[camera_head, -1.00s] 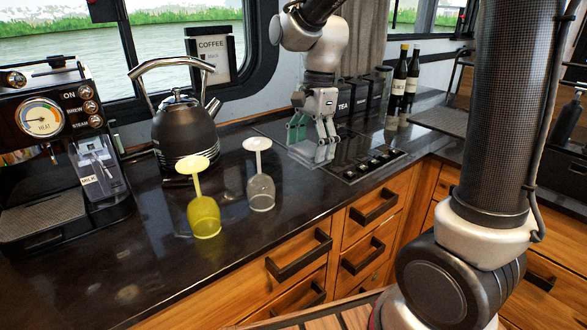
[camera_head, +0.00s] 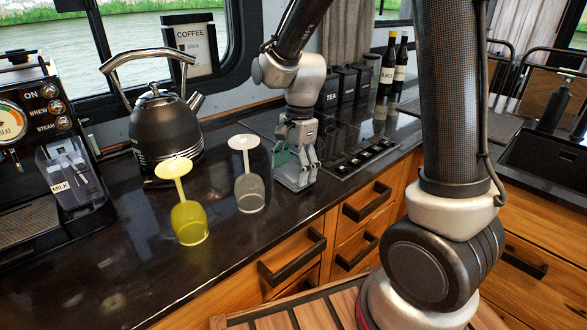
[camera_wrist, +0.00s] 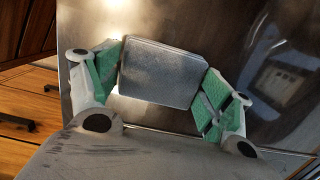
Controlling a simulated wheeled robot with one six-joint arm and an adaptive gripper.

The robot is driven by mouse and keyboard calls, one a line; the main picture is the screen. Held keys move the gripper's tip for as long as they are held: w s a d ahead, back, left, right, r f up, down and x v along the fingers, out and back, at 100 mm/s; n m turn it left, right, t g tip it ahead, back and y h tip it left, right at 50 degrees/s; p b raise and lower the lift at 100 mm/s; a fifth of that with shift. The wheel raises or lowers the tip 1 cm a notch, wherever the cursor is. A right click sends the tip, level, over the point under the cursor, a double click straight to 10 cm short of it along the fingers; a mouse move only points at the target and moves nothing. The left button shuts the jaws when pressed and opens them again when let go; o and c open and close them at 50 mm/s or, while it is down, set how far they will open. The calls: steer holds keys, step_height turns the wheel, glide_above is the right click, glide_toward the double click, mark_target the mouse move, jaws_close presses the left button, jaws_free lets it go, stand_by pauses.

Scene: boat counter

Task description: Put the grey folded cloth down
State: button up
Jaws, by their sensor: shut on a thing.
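The grey folded cloth (camera_wrist: 160,72) is a flat, rounded block between the green-padded fingers of my gripper (camera_wrist: 162,85) in the wrist view. Both fingers meet its short sides. In the head view my gripper (camera_head: 296,170) points down at the dark counter, just right of the clear upturned glass and by the cooktop's left edge.
A clear upturned glass (camera_head: 249,190) stands close left of my gripper, with a yellow one (camera_head: 188,222) farther left. A black kettle (camera_head: 165,125) is behind them. The cooktop (camera_head: 350,150) lies to the right. Wooden drawers (camera_head: 300,250) sit below the counter's front edge.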

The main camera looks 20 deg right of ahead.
mark_target(298, 169)
steer(key=o, duration=1.1)
steer(key=shift+f, duration=0.1)
step_height(298, 169, up, 12)
steer(key=d, duration=0.2)
steer(key=shift+s+d+r+n+t+h, duration=0.2)
steer(key=shift+s+d+r+n+t, duration=0.6)
steer(key=shift+s+d+n, duration=1.8)
steer(key=shift+s+d+r+n+t+h, duration=0.2)
steer(key=shift+s+d+r+n+t, duration=0.55)
steer(key=shift+s+d+n, duration=1.9)
steer(key=shift+s+d+r+n+t+h, duration=0.2)
steer(key=shift+s+d+r+n+t, duration=0.8)
steer(key=shift+s, duration=2.8)
steer(key=shift+d+f+n, duration=0.15)
steer(key=shift+f+n, duration=0.2)
steer(key=shift+n, duration=0.2)
